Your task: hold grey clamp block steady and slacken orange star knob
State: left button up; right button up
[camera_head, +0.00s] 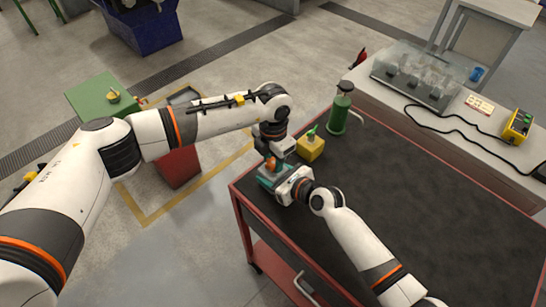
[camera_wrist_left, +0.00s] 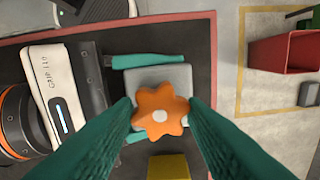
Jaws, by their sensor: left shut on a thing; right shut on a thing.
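The orange star knob (camera_wrist_left: 160,112) sits on top of the grey clamp block (camera_wrist_left: 172,76) near the table's corner; a bit of the knob (camera_head: 270,163) shows in the head view. My left gripper (camera_wrist_left: 160,104) reaches down from above, its teal fingers shut on the knob from both sides. My right gripper (camera_head: 270,177) comes in low from the side, with one teal finger along each side of the block, shut on it. In the head view the block is mostly hidden by the grippers.
A yellow block with a green knob (camera_head: 310,148) stands close behind the grippers. A green bottle (camera_head: 340,110) stands further back on the dark, red-edged table (camera_head: 420,200). The table's right part is clear. A red bin (camera_wrist_left: 285,52) stands on the floor beyond the edge.

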aim_at(273, 162)
pick_arm(q)
jog(key=n, duration=0.4)
jog(key=shift+n, duration=1.8)
jog(key=shift+w, duration=0.1)
jog(key=o, duration=1)
jog(key=shift+c, duration=0.2)
notch_tip(273, 162, up, 12)
pick_arm(e)
jog(key=shift+f, duration=0.1)
jog(key=o, duration=1.4)
